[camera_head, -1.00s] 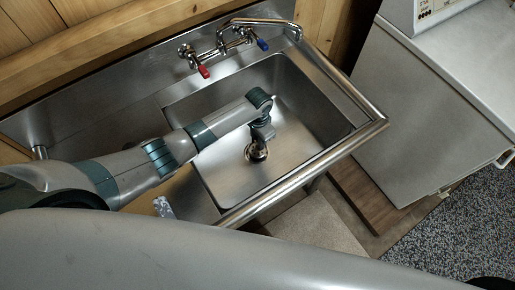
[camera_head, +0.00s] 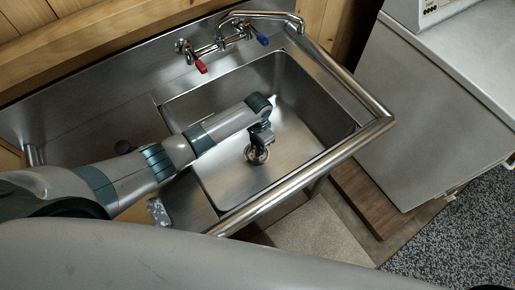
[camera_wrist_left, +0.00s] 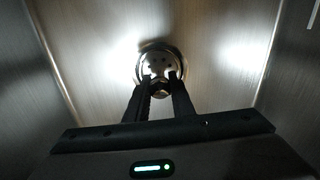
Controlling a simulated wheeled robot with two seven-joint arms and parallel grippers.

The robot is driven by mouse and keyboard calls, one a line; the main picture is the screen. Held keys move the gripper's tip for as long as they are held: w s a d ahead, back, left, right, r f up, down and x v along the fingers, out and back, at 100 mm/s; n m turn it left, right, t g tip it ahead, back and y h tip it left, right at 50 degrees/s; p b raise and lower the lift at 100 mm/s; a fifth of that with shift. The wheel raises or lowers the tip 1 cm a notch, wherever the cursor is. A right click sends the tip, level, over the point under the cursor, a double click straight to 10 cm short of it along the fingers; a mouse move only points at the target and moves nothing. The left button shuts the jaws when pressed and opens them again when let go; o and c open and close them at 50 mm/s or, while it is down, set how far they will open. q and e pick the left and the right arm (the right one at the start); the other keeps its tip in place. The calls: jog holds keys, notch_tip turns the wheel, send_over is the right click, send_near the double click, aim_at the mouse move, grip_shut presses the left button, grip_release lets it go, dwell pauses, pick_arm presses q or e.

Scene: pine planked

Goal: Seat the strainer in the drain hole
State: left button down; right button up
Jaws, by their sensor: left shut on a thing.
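The steel strainer (camera_wrist_left: 160,62) shows in the left wrist view as a round, shiny disc with several dark holes. My left gripper (camera_wrist_left: 161,80) is shut on its small knob between the two fingertips. In the head view my left gripper (camera_head: 261,142) reaches down into the sink, with the strainer (camera_head: 257,155) just below it at the drain. The drain hole is hidden under the strainer and fingers. I cannot tell whether the strainer sits fully down in it.
The steel sink (camera_head: 215,185) has high walls around my left gripper and a thick rounded front rim. A faucet (camera_head: 235,35) with red and blue handles is at the back. A patterned object (camera_head: 158,212) lies on the left drainboard. A grey cabinet (camera_head: 425,110) stands at right.

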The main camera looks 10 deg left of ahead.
pick_arm(q)
jog(key=shift+f, duration=0.1)
dwell(0.3)
jog(key=c, duration=1.5)
grip_release()
jog(key=shift+c, duration=0.2)
notch_tip(320, 180, up, 12)
jog(key=p, duration=1.2)
jog(key=shift+s, duration=0.1)
